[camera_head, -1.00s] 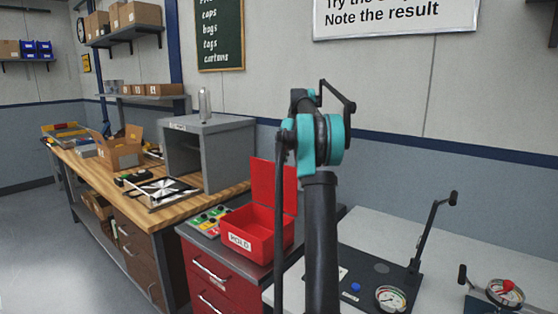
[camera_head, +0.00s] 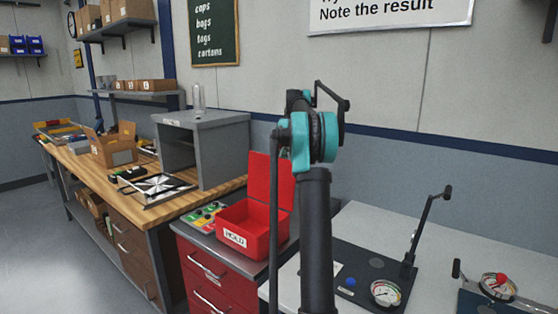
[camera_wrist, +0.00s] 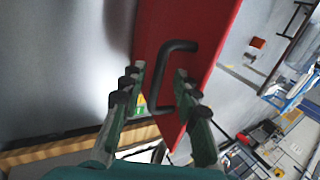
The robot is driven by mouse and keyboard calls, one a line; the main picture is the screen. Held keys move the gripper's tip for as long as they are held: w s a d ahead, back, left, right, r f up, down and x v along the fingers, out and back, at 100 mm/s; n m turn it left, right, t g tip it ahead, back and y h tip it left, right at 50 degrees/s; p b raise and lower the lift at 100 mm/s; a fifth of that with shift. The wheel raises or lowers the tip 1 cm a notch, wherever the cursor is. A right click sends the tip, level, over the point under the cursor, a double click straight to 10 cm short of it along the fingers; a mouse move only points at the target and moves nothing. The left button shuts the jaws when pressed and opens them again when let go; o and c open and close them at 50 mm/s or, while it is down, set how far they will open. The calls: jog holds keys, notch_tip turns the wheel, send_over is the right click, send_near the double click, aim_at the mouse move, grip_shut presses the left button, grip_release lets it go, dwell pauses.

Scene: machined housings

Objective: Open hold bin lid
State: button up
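The red hold bin (camera_head: 262,245) stands on a red drawer cabinet, with a white HOLD label on its front. Its red lid (camera_head: 268,185) stands raised, about upright, at the back of the bin. In the wrist view the lid (camera_wrist: 205,30) fills the middle, with a dark bent handle (camera_wrist: 160,72) on it. My gripper (camera_wrist: 157,80) is open, with its two fingers apart on either side of the handle. No clear grip on the handle shows. In the head view my arm hides the gripper.
Coloured parts (camera_head: 203,215) lie left of the bin. A wooden bench (camera_head: 85,165) with a grey open-front cabinet (camera_head: 210,120) is at the left. A pale table (camera_head: 385,225) with a lever fixture and gauge (camera_head: 386,293) is at the right.

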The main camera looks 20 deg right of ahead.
jog(key=v, duration=0.7)
jog(key=shift+r, duration=0.2)
jog(key=shift+d, duration=0.1)
dwell(0.4)
